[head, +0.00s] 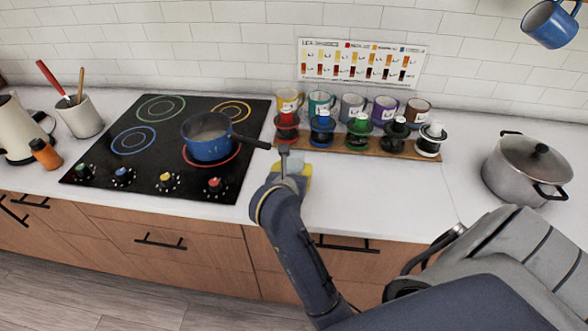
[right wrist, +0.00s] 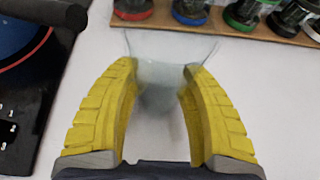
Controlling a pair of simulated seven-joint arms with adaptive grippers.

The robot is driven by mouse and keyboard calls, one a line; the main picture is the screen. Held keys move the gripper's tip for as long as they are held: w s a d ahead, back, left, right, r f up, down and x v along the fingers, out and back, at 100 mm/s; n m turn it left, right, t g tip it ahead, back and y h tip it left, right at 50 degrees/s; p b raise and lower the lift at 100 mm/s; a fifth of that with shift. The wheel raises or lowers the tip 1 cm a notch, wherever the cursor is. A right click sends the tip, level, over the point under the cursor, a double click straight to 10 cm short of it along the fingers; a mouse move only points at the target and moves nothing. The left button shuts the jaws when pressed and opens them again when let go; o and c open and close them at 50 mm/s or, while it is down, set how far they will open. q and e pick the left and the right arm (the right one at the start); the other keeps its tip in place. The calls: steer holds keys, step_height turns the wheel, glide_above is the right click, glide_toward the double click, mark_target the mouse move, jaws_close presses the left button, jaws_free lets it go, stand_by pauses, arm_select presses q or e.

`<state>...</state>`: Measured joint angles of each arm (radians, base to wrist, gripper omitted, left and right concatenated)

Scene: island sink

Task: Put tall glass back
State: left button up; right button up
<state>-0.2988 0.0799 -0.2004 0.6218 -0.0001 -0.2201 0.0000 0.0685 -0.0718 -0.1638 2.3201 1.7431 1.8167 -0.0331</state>
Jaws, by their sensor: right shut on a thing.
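A clear tall glass (right wrist: 168,47) is between the yellow fingers of my right gripper (right wrist: 159,70) in the right wrist view. The fingers press on its two sides, and its wide rim shows beyond their tips. In the head view my right gripper (head: 292,172) is over the white counter, just right of the cooktop and in front of the wooden rack. There the glass is hard to make out behind the gripper. I cannot tell whether its base touches the counter. My left gripper is not in view.
A blue saucepan (head: 209,137) sits on the cooktop (head: 110,145), its dark handle reaching close to my right gripper. The wooden rack (head: 378,147) holds colored presses, with several mugs behind. A steel pot (head: 512,170) stands at right. The counter (head: 385,197) before the rack is clear.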

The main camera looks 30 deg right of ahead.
mark_target(294, 167)
steer(key=shift+f, duration=0.1)
steer(key=o, duration=1.3)
steer(key=shift+v, duration=2.05)
